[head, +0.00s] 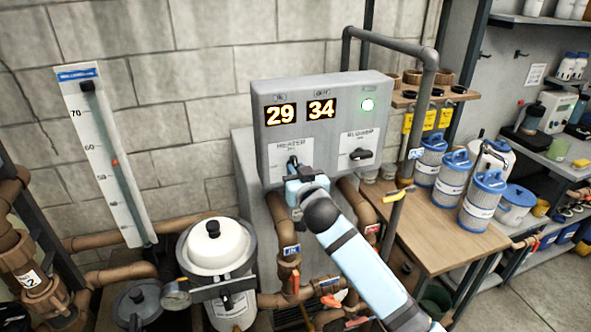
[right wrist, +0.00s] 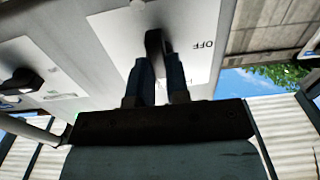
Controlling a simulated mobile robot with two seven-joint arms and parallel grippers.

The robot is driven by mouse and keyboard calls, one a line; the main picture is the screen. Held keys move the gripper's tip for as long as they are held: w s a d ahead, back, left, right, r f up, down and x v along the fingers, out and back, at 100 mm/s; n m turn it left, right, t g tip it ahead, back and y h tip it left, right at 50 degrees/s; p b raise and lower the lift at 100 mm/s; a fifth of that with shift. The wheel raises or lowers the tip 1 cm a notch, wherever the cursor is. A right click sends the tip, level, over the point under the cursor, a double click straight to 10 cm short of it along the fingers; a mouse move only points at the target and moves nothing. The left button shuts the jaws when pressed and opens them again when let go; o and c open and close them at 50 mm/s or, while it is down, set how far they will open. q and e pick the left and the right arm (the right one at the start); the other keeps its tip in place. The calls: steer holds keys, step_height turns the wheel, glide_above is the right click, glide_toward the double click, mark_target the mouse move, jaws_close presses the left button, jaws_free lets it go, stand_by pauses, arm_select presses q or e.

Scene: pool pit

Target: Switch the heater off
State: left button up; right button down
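The grey control box (head: 330,112) on the wall side carries a HEATER plate (head: 306,152) at its lower left. A black heater knob (head: 293,162) stands out from this plate, its handle roughly upright. My right gripper (head: 292,178) reaches up to it from below and partly hides it. In the right wrist view, the two fingers (right wrist: 157,75) lie on both sides of the heater knob (right wrist: 154,42) and look closed on it. The word OFF shows upside down on the plate (right wrist: 200,30) beside the knob. My left gripper is not in view.
A second black knob (head: 361,154), handle level, sits right of the heater knob. Brown pipes (head: 283,225) and a white-lidded pot (head: 213,243) lie below; a grey pipe (head: 405,150) rises at right.

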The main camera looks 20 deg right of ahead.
stand_by(0.3)
steer(key=shift+r+n+p, duration=0.15)
steer(key=shift+n+p, duration=0.15)
steer(key=shift+p, duration=0.05)
steer(key=n+p, duration=0.4)
steer(key=n, duration=0.3)
steer(key=shift+r, duration=0.1)
steer(key=shift+n, duration=1.1)
steer(key=shift+f+n, duration=0.25)
steer(key=shift+n, duration=0.75)
steer(key=n, duration=0.6)
steer(key=shift+n, duration=0.4)
steer(key=c, duration=1)
jaws_free()
